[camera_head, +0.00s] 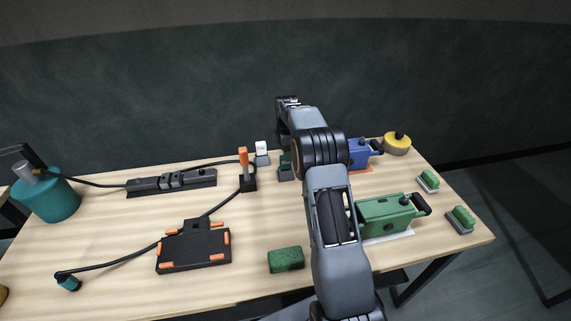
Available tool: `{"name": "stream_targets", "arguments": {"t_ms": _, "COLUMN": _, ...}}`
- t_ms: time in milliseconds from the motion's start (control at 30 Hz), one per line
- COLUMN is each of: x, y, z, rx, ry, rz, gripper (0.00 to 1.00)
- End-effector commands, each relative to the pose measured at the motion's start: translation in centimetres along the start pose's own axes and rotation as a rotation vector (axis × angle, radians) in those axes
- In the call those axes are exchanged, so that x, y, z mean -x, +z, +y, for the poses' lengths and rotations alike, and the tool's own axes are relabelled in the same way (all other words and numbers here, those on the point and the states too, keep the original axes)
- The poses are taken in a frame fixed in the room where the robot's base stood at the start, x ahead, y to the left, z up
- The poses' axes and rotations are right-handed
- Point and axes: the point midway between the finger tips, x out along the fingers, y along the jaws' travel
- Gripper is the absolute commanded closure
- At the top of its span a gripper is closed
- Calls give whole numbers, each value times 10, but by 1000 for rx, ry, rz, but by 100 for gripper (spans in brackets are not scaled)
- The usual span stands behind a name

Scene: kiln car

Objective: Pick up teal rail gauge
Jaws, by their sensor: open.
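One is a large teal cylinder (50,202) with a grey top piece, standing at the table's left end. The other is a small teal piece (69,283) lying at the end of a black cable near the front left edge. I cannot tell from their shape which one is the rail gauge. My arm rises from the bottom, right of the middle, and bends toward the back of the table, well right of both teal things. My gripper's fingers do not show; the arm's own links hide that end.
A black power strip (145,186), an upright orange-topped piece (243,157) and a black tray with orange corners (194,250) share the table's left half with cables. A green block (286,260) lies at the front. Green (385,216) and blue (359,155) boxes stand at right.

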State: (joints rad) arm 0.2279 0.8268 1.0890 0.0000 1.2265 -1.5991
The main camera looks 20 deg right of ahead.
Motion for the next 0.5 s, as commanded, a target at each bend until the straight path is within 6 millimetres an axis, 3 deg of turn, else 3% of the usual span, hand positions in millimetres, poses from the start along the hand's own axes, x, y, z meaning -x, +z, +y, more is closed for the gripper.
{"name": "stream_targets", "arguments": {"t_ms": 167, "x": -8, "y": -1, "z": 0, "rx": 0, "ry": -1, "rz": 0, "gripper": 44}}
{"name": "stream_targets", "arguments": {"t_ms": 500, "x": -50, "y": -6, "z": -2, "rx": 0, "ry": -1, "rz": 0, "gripper": 44}}
